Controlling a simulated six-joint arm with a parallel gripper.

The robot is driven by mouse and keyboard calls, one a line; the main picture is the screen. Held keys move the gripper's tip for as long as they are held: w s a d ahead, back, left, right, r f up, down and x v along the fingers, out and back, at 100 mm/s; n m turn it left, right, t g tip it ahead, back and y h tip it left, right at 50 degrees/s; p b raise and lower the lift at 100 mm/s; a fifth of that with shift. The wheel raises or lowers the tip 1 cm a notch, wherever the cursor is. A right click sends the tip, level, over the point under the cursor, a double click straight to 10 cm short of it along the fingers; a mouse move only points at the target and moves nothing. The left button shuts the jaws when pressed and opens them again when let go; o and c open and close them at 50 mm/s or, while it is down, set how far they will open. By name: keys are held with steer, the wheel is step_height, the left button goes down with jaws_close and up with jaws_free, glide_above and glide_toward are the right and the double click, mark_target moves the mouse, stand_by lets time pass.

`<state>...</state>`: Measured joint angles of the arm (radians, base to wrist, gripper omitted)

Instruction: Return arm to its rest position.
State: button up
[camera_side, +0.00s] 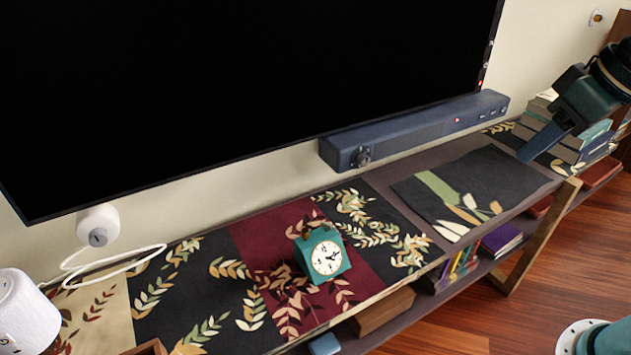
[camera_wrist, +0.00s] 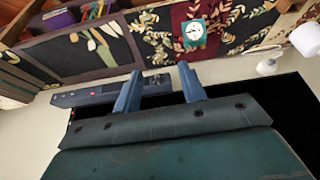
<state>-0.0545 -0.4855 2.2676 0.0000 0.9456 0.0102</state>
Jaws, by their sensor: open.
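My gripper (camera_wrist: 160,88) shows in the wrist view with its two fingers apart and nothing between them. In the side view my gripper (camera_side: 545,143) is at the upper right, above the right part of the shelf, near the stacked books. Only part of it shows there, and the gap between its fingers is hard to make out. A teal clock (camera_side: 322,254) with a white face stands on the red patterned cloth, well to the left of my gripper. The clock also shows in the wrist view (camera_wrist: 194,31), apart from the fingers.
A large black screen (camera_side: 230,80) hangs on the wall. A blue soundbar (camera_side: 415,129) sits below its right end. Stacked books (camera_side: 585,140) stand at the shelf's right end, close to my gripper. White round devices (camera_side: 25,312) are at the left. Wooden floor (camera_side: 560,260) lies in front.

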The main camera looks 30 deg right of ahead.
steer(key=s+d+f, duration=0.1)
steer(key=s+f, duration=0.2)
steer(key=s, duration=0.4)
steer(key=shift+d+f+m+t, duration=0.15)
steer(key=shift+m+t, duration=0.15)
steer(key=shift+t, duration=0.1)
